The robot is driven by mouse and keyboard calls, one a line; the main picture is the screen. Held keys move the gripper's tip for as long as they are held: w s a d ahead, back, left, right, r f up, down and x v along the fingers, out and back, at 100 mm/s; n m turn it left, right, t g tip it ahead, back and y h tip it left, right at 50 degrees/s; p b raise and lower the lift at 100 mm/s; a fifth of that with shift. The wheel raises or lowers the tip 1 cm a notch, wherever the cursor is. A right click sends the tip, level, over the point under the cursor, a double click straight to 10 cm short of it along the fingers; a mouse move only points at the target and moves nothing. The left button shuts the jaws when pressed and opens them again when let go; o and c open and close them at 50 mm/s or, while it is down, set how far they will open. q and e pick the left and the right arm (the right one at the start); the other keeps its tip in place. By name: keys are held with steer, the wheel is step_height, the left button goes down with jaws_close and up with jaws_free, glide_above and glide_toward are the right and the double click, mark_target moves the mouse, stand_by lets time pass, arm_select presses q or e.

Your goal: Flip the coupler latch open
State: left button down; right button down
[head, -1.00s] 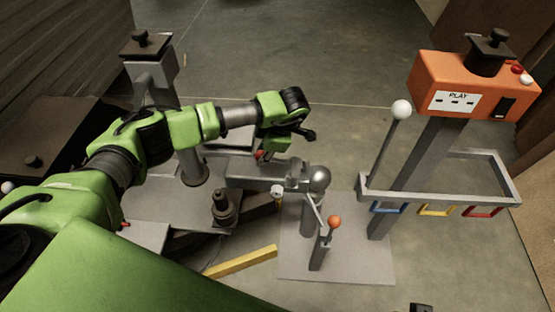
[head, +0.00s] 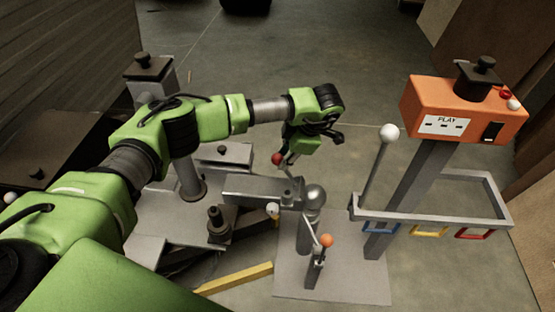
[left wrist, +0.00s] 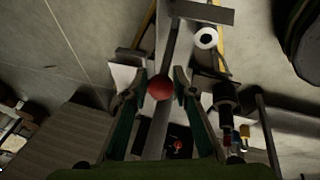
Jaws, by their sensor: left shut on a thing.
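The coupler latch is a short lever with a red ball knob (head: 277,159) on the grey coupler (head: 255,190). The lever stands raised at a slant above the coupler near its front end. My left gripper (head: 290,158) is at the knob, pointing down from above. In the left wrist view the red knob (left wrist: 160,88) sits between the two fingers, and my left gripper (left wrist: 161,76) is shut on it. The coupler's front end is beside a grey hitch ball (head: 314,196) on a post. My right gripper is not in view.
An orange box (head: 464,110) on a slanted post stands at the right, with a grey rail frame (head: 500,205) below. A white-knobbed lever (head: 376,170) and an orange-knobbed lever (head: 326,241) stand near the hitch. A yellow bar (head: 235,278) lies in front. Open floor is behind.

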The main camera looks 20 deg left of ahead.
arm_select(q)
steer(key=c, duration=2.9)
jaws_free()
steer(key=shift+d+f+y, duration=0.2)
steer(key=shift+d, duration=0.3)
steer(key=shift+d+f+y, duration=0.15)
steer(key=shift+d+y, duration=0.05)
steer(key=shift+d, duration=0.3)
steer(key=o, duration=1.2)
steer(key=shift+a+r, duration=0.1)
steer(key=shift+a, duration=0.25)
steer(key=shift+d+r, duration=0.1)
steer(key=shift+r, duration=0.25)
steer(key=v, duration=1.1)
steer(key=shift+w+d+r, duration=0.15)
steer(key=shift+d+r, duration=0.05)
